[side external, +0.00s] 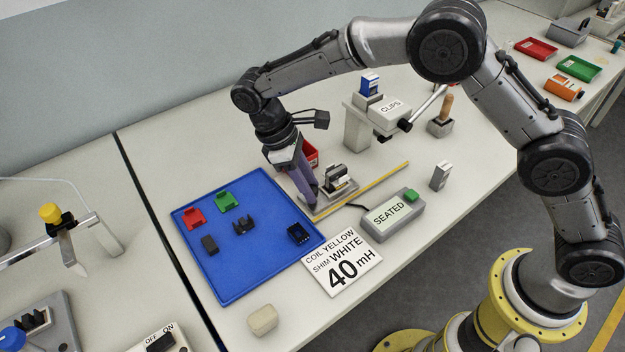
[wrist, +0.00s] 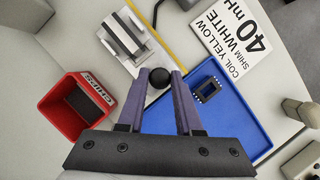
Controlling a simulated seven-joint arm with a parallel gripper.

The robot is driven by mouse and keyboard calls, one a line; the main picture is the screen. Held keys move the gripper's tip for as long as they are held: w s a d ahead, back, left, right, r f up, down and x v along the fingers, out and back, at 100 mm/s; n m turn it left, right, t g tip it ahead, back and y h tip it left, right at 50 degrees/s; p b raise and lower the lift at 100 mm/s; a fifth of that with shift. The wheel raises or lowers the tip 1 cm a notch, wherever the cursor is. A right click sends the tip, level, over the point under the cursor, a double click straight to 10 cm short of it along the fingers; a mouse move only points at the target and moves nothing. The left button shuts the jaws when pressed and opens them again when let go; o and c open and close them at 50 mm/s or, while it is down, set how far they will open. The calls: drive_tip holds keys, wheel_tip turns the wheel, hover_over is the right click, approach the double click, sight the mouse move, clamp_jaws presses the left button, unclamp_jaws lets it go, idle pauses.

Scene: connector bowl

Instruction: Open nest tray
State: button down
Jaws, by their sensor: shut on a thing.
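The nest tray (side external: 345,187) is a small grey metal fixture with a clamp-like block on it, right of my fingers in the side view. In the wrist view the nest tray (wrist: 124,37) lies just beyond my fingertips. A round black knob (wrist: 157,75) at its near end sits between my fingertips. My gripper (wrist: 160,78) points down with its purple fingers shut on this knob. In the side view my gripper (side external: 311,207) is low, between the fixture and the blue mat, and the knob is hidden or too small to make out.
A blue mat (side external: 222,275) with several small connector parts lies left of my gripper. A red chips bin (wrist: 76,108) stands close beside my fingers. A yellow strip (side external: 375,182), the SEATED box (side external: 392,220) and a printed card (side external: 342,268) lie nearby.

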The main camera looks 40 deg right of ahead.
drive_tip(key=c, duration=0.6)
unclamp_jaws()
drive_tip(key=v, duration=1.4)
drive_tip(key=shift+d, duration=0.15)
